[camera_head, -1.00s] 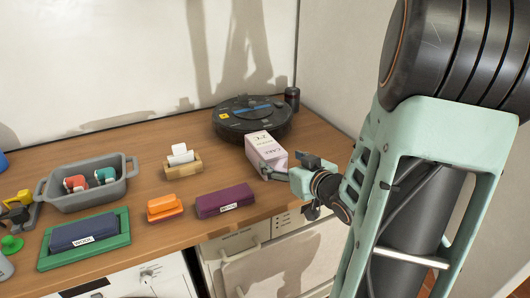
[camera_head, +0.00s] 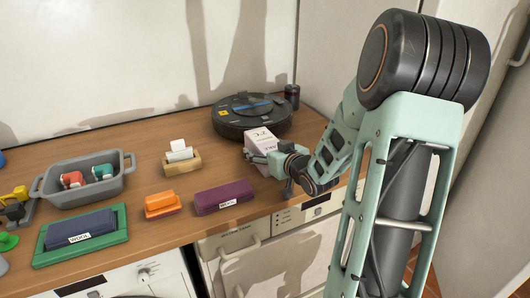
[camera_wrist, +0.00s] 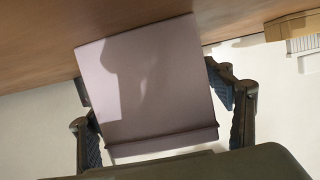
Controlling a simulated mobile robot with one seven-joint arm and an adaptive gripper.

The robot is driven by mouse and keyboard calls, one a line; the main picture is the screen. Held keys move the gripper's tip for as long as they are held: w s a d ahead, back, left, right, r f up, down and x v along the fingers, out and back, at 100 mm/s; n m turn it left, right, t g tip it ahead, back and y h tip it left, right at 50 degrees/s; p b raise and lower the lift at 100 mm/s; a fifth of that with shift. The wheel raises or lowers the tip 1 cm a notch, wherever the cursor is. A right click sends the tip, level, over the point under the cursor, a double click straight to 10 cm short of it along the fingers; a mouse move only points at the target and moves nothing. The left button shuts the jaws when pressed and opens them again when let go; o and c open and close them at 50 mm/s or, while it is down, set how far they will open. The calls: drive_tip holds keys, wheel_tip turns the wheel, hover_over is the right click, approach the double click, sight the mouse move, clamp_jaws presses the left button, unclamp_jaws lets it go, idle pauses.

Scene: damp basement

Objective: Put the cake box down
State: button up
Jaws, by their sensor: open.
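The cake box (camera_head: 262,141), pale pink-white with dark print, is at the right end of the wooden counter, just in front of the black robot vacuum. It looks upright; whether its base fully rests on the counter is hidden. My gripper (camera_head: 264,159) is at the box's near side, with its fingers around it. In the wrist view the box (camera_wrist: 150,80) fills the space between the two fingers, with a gap showing at the right finger. The jaws are open.
The robot vacuum (camera_head: 252,116) and a small dark cylinder (camera_head: 292,96) stand behind the box. A purple case (camera_head: 223,197), orange block (camera_head: 162,205) and wooden holder (camera_head: 181,161) lie to the left. A grey bin (camera_head: 85,192) is farther left. The counter's front edge is close.

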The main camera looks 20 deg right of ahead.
drive_tip(key=c, duration=1.8)
drive_tip(key=shift+r, duration=0.2)
